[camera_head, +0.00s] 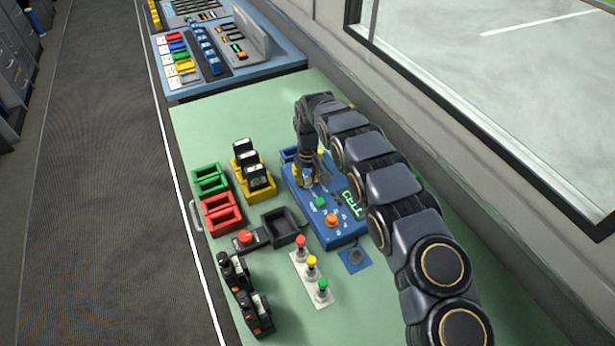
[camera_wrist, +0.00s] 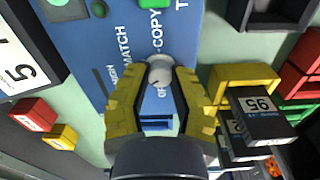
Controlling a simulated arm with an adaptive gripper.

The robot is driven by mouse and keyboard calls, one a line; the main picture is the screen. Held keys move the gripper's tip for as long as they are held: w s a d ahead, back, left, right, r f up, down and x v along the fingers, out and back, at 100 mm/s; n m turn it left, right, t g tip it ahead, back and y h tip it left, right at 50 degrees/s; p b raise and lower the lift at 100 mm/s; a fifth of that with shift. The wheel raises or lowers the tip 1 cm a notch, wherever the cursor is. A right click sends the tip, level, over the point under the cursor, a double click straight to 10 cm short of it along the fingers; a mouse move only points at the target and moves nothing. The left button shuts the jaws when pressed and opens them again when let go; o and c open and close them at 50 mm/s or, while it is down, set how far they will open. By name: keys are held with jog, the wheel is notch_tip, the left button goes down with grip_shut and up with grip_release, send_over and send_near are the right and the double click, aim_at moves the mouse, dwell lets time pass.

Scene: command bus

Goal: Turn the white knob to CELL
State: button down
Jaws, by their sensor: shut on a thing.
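The white knob (camera_wrist: 160,72) sits on the blue panel (camera_wrist: 120,45), seen in the wrist view. My gripper (camera_wrist: 163,75) has its two yellow fingers on either side of the knob and is shut on it. Printed words around the knob include MATCH and COPY; others are cut off or covered. I cannot tell which mark the knob points to. In the head view my gripper (camera_head: 318,182) reaches down onto the blue panel (camera_head: 325,225), and the knob is hidden there. A display (camera_head: 352,202) on the panel shows green letters, perhaps CELL.
A green button (camera_head: 320,201) and an orange knob (camera_head: 331,220) are on the panel. Yellow (camera_head: 252,177), green (camera_head: 210,181) and red (camera_head: 220,213) holders stand to the left. Capped posts (camera_head: 312,262) and a black tray (camera_head: 283,228) are nearer. The window wall rises at right.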

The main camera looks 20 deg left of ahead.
aim_at(308, 179)
jog(key=shift+f+m, duration=0.15)
jog(key=shift+m, duration=0.35)
jog(key=c, duration=0.8)
grip_release()
notch_tip(308, 179, up, 12)
jog(key=shift+r, duration=0.1)
